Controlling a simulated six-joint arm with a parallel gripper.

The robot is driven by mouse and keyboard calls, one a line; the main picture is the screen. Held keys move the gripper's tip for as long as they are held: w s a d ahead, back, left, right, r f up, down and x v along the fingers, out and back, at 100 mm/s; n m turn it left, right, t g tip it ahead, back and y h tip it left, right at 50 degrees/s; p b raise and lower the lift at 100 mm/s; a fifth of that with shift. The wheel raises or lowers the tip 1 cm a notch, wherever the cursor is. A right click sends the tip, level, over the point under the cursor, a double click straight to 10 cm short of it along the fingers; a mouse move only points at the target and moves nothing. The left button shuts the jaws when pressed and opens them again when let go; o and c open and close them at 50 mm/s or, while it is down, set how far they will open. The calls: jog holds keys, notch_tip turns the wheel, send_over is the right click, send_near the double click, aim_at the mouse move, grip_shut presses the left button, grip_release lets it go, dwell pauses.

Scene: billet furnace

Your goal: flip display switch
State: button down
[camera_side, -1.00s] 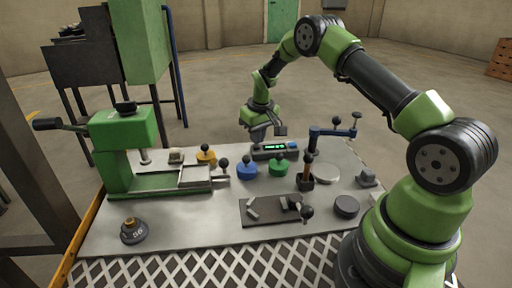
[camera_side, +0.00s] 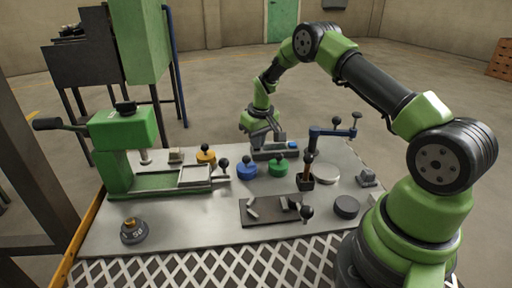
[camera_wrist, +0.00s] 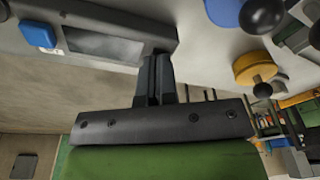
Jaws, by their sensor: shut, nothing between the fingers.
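The display unit (camera_side: 274,154) is a low dark box at the back edge of the table. Its screen (camera_wrist: 100,45) looks dark in the wrist view. A blue square button (camera_wrist: 38,34) sits at one end of the unit; it also shows in the side view (camera_side: 292,144). My gripper (camera_wrist: 155,58) is shut and empty, its fingertips close against the opposite end of the unit. I cannot tell whether they touch it. In the side view my gripper (camera_side: 257,146) is over the unit's left part. No separate switch is clearly visible; the gripper may hide it.
Yellow (camera_side: 206,155), blue (camera_side: 247,171) and green (camera_side: 278,167) knobbed pieces stand near the unit. A dark upright lever (camera_side: 306,170) and a blue-armed stand (camera_side: 332,133) are to the right. The green press (camera_side: 123,145) is at left.

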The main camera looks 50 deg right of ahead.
jog(key=shift+r, duration=3.45)
jog(key=shift+r, duration=0.15)
jog(key=s+a+r+t, duration=0.1)
jog(key=s+a+r, duration=0.45)
jog(key=r, duration=0.35)
jog(key=s+a+r+t, duration=0.2)
jog(key=s+a+r, duration=0.3)
jog(key=r, duration=0.4)
jog(key=s+a+t+y, duration=0.1)
jog(key=s+a, duration=0.3)
jog(key=s, duration=0.3)
jog(key=s+a+r+m+t+y, duration=0.1)
jog(key=s+a, duration=0.3)
jog(key=s, duration=0.4)
jog(key=shift+a+r, duration=0.2)
jog(key=shift+a, duration=0.05)
